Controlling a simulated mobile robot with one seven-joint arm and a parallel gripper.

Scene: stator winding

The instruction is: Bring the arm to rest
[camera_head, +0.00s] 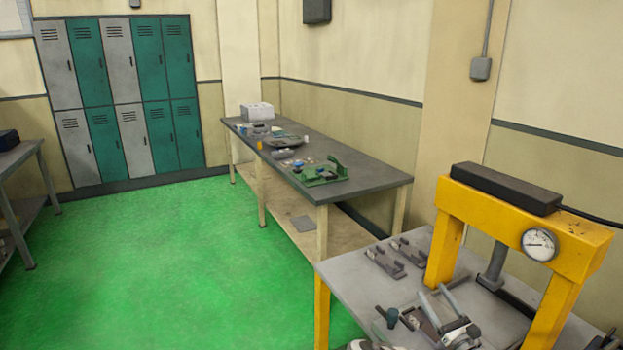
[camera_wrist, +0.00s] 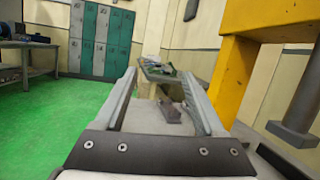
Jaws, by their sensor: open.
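My gripper (camera_head: 432,291) is low over the grey press table (camera_head: 345,273), left of the yellow press (camera_head: 447,240). In the wrist view its two grey fingers (camera_wrist: 160,84) are spread wide apart and point toward the far bench and lockers. No object is held between them. The gap shows the table top and a dark metal bracket (camera_wrist: 170,112) beyond. Most of my arm is outside the head view.
Two metal brackets (camera_head: 384,262) lie at the table's back. The press stands close on the right, its ram (camera_wrist: 296,115) hanging down. A long bench (camera_head: 375,190) with a green fixture (camera_head: 322,176) stands behind. Green lockers (camera_head: 90,60) line the far wall. The green floor (camera_head: 170,260) is clear.

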